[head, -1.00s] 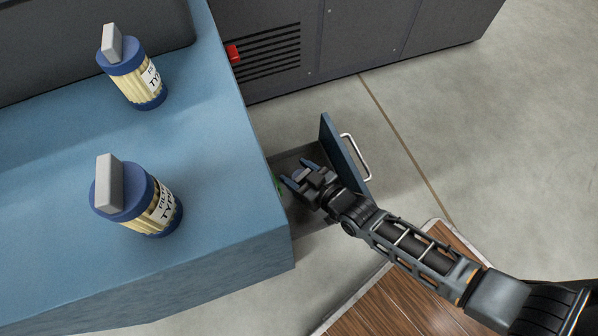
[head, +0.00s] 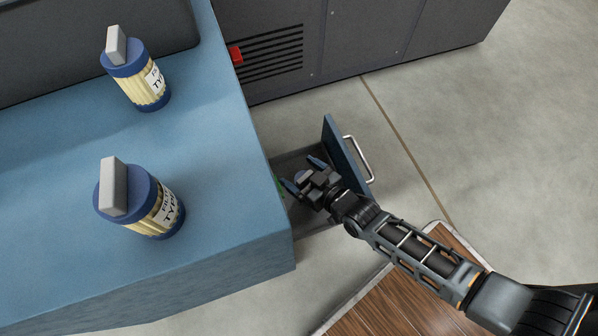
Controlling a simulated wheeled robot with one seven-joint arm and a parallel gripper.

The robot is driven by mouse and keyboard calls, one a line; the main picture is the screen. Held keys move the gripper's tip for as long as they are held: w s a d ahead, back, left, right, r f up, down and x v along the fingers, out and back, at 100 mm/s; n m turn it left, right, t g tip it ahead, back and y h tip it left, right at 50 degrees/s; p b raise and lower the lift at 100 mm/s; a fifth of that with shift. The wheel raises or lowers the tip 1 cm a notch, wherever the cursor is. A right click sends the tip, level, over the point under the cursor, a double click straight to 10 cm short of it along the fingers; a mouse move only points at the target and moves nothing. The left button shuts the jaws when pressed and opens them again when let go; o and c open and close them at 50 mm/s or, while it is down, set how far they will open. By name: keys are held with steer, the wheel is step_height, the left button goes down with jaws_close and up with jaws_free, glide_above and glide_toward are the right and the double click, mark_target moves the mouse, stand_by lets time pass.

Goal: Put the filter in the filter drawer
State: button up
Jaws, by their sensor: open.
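Two filters with blue caps, grey block handles, cream pleats and printed labels stand on the blue top: a near filter (head: 152,213) and a far filter (head: 150,88). The filter drawer (head: 345,160) is pulled out from the side of the blue unit, with a blue front and a pale bar handle. My gripper (head: 303,174) is over the drawer's inside, between its front and the unit, with fingers spread and pointing toward the unit. I see nothing between the fingers. My arm hides part of the drawer's inside, so I cannot tell what lies there.
The blue top (head: 215,150) is clear to the right of the filters. A dark cabinet (head: 360,40) with a vent and a red part (head: 235,55) stands behind. A wooden board (head: 385,300) lies at the lower right. Grey floor (head: 490,140) is open on the right.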

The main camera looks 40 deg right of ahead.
steer(key=p+v, duration=0.2)
steer(key=v, duration=0.4)
steer(key=shift+s+a+r, duration=0.1)
steer(key=shift+r, duration=0.05)
steer(key=shift+s+r+p, duration=0.2)
steer(key=shift+s+p, duration=0.1)
steer(key=shift+s, duration=0.25)
